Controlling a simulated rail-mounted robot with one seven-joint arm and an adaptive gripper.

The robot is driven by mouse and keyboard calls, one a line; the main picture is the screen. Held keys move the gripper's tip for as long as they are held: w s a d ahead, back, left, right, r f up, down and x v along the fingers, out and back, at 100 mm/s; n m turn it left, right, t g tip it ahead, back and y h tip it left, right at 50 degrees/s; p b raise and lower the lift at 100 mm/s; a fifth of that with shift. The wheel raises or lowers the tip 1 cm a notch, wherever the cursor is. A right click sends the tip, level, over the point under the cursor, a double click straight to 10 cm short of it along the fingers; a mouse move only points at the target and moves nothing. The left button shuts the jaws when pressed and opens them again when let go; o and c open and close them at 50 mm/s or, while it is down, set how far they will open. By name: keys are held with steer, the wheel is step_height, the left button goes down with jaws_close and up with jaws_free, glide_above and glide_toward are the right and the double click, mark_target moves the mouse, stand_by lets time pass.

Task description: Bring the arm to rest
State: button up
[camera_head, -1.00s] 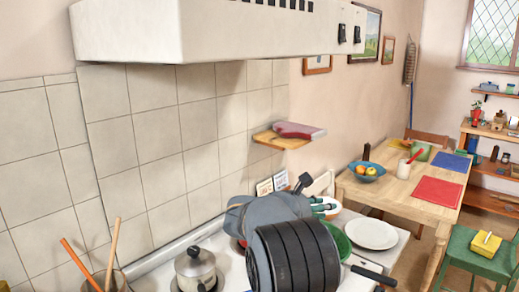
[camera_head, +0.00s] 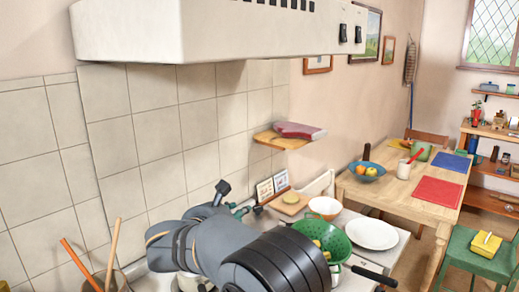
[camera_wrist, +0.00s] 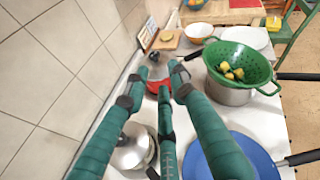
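My gripper (camera_head: 238,200) reaches over the stove at the lower middle of the head view, with my grey and black arm links in front. In the wrist view my gripper (camera_wrist: 155,82) shows its green fingers with dark tips spread apart. Nothing is held between them. A red thing (camera_wrist: 158,86) lies below, beyond the fingertips, apart from them as far as I can tell. The arm hides much of the stove in the head view.
A green colander (camera_head: 325,240) with yellow pieces sits on a pot, also in the wrist view (camera_wrist: 240,60). A metal pot (camera_wrist: 130,150) and a blue round pan or lid (camera_wrist: 235,160) are below my fingers. The hood (camera_head: 210,35) overhangs; the tiled wall (camera_head: 150,150) is close.

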steer(key=s+a+n+y, duration=0.3)
steer(key=s+a, duration=0.3)
steer(key=a, duration=0.5)
steer(key=shift+s+r+t+y, duration=0.2)
steer(key=shift+s+t+y, duration=0.2)
steer(key=shift+y, duration=0.2)
steer(key=shift+w+d, duration=0.1)
steer(key=shift+d, duration=0.05)
